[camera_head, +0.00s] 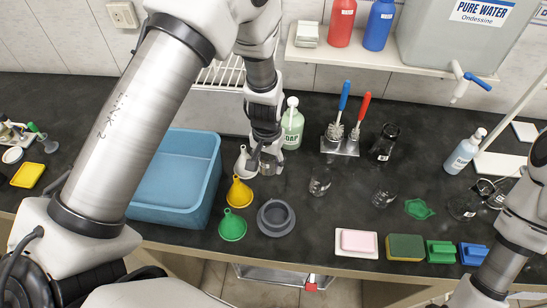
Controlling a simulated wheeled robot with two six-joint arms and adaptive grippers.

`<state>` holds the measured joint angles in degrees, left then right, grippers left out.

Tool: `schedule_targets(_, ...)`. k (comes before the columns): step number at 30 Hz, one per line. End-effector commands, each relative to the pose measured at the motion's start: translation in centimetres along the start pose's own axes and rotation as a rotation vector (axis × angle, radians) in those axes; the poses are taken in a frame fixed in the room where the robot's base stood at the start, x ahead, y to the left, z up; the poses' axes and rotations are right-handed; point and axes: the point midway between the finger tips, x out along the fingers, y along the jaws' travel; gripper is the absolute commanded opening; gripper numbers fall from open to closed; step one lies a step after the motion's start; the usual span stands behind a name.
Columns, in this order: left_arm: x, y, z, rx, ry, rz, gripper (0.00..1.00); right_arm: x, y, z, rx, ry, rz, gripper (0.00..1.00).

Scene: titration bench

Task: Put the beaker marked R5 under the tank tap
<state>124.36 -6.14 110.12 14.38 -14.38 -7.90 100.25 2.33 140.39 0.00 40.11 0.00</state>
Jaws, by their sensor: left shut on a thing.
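My left gripper (264,147) points down at the back of the bench, between the grey funnel and the soap bottle. It is shut on a small glass beaker (269,166), partly hidden by the fingers; I cannot read its mark. Other clear glass vessels stand on the bench: one in the middle (320,182), one to its right (383,196) and a dark-looking one (384,143) behind. I cannot make out an R5 mark on any. The water tank (440,40) sits on the wall shelf, its white tap (459,84) with a blue handle over the bench. My right gripper is out of view.
A blue basin (207,200) lies left, beside yellow (239,192) and green (232,226) funnels. The soap bottle (292,127) and a brush stand (340,147) are at the back. A soap dish (356,252) and sponge (405,248) line the front edge.

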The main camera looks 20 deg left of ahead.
Motion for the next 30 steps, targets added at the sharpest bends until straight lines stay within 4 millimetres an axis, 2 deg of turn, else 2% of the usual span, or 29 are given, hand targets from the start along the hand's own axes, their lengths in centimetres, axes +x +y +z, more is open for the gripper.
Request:
schedule_targets(9,5.0,0.0,0.1,-0.002,-0.001,0.001,0.21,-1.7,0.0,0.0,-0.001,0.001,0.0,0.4)
schedule_targets(11,5.4,0.0,0.0,-0.002,0.001,0.001,0.21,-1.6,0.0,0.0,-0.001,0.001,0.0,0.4)
schedule_targets(12,5.5,0.0,-0.1,-0.001,0.002,0.001,0.16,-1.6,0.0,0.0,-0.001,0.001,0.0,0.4)
schedule_targets(22,6.1,0.0,0.0,-0.001,0.002,0.0,0.15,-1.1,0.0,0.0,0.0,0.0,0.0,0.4)
schedule_targets(23,6.0,0.0,-0.1,-0.001,0.002,0.0,0.66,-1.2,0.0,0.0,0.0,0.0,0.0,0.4)
schedule_targets(24,6.0,0.0,0.0,-0.001,0.002,0.0,0.81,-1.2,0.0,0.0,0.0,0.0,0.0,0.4)
schedule_targets(30,5.9,0.0,0.0,-0.001,0.002,0.0,0.81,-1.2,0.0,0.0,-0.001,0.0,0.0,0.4)
